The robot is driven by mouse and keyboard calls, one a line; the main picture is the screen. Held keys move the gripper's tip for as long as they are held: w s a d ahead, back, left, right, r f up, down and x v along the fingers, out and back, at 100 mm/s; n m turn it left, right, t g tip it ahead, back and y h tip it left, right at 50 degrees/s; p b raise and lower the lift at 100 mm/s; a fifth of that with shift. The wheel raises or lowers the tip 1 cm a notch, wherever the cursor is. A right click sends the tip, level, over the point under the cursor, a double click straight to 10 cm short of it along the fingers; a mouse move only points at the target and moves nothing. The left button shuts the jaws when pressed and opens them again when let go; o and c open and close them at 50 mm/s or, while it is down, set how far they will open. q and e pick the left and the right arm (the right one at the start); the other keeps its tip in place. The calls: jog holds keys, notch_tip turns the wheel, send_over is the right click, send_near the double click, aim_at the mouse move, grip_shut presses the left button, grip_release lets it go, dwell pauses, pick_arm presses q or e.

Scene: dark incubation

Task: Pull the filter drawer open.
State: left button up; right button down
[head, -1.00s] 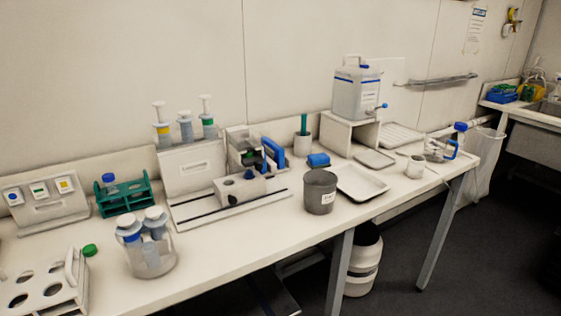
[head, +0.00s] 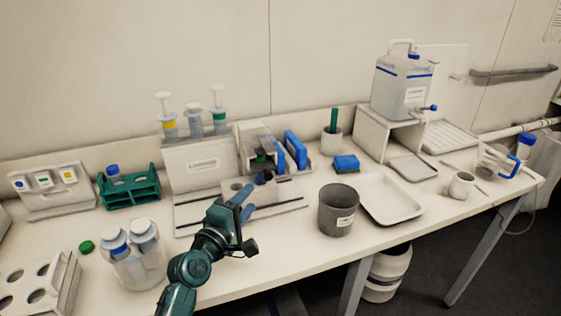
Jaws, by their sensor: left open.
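My left gripper (head: 247,202) comes in from the bottom, over the front of the bench, and is open with nothing between its fingers. Its fingertips are in front of a small white block with round holes, partly hidden behind it. A white labelled box (head: 186,180) stands behind and left of the gripper, with several syringes upright at its top. A clear-topped unit (head: 256,138) with blue parts stands right of it. I cannot tell which of these holds the filter drawer; no drawer looks clearly pulled out. My right gripper is not in view.
A grey beaker (head: 336,212) and a white tray (head: 390,199) stand right of the gripper. A clear jar of white-capped bottles (head: 137,266) is close to its left. A green rack (head: 132,196) is farther left.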

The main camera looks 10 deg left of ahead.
aim_at(267, 178)
pick_arm(q)
jog(key=w, duration=0.3)
jog(key=w+d, duration=0.1)
jog(key=shift+w+r, duration=0.2)
jog(key=shift+r, duration=0.05)
jog(key=w, duration=0.2)
jog(key=w+d+b, duration=0.1)
jog(key=w, duration=0.1)
jog(key=w+b, duration=0.1)
jog(key=w, duration=0.2)
jog(key=shift+w+d+f, duration=0.1)
jog(key=shift+d+f, duration=0.1)
jog(key=shift+f, duration=0.05)
jog(key=shift+w+r, duration=0.1)
jog(key=shift+w, duration=0.3)
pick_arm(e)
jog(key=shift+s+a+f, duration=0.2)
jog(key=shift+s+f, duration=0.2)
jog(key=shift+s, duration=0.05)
pick_arm(q)
jog(key=shift+c, duration=1.4)
grip_shut()
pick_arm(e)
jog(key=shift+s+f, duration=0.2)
